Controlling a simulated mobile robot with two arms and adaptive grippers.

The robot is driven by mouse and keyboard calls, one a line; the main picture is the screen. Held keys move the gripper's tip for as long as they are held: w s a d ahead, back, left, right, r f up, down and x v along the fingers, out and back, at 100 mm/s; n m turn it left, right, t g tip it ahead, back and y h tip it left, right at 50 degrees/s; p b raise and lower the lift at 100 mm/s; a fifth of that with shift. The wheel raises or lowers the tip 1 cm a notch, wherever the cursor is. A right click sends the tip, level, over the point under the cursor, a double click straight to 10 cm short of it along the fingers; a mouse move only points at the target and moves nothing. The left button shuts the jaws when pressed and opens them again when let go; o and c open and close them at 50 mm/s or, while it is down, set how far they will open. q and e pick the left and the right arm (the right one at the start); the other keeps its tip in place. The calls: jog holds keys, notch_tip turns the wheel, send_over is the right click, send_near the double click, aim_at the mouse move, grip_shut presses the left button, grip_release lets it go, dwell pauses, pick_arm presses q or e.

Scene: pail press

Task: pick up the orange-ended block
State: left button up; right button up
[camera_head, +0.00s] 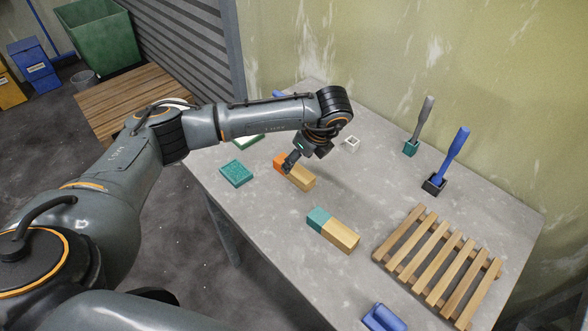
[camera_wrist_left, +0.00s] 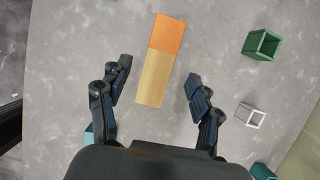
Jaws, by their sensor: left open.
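The orange-ended block (camera_head: 301,178) lies on the grey table, one end orange and the rest light wood. In the left wrist view the same block (camera_wrist_left: 158,68) lies between and beyond the fingers, its orange end farther away. My left gripper (camera_head: 293,160) is over the block in the head view and hides part of it. In the left wrist view my left gripper (camera_wrist_left: 157,82) is open, with a finger on each side of the block and nothing held. My right gripper is not in view.
A teal-ended block (camera_head: 333,230) lies nearer on the table (camera_head: 270,230). A slatted wooden rack (camera_head: 437,262) is at the right. Two handled tools, one grey (camera_head: 421,122) and one blue (camera_head: 452,155), stand at the back right. A teal tray (camera_head: 236,174) lies left of the block.

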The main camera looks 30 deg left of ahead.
aim_at(294, 168)
pick_arm(q)
jog(key=p+x, duration=0.2)
jog(key=x, duration=0.3)
jog(key=shift+s+d, duration=0.15)
jog(key=shift+f, duration=0.3)
jog(key=c, duration=1.3)
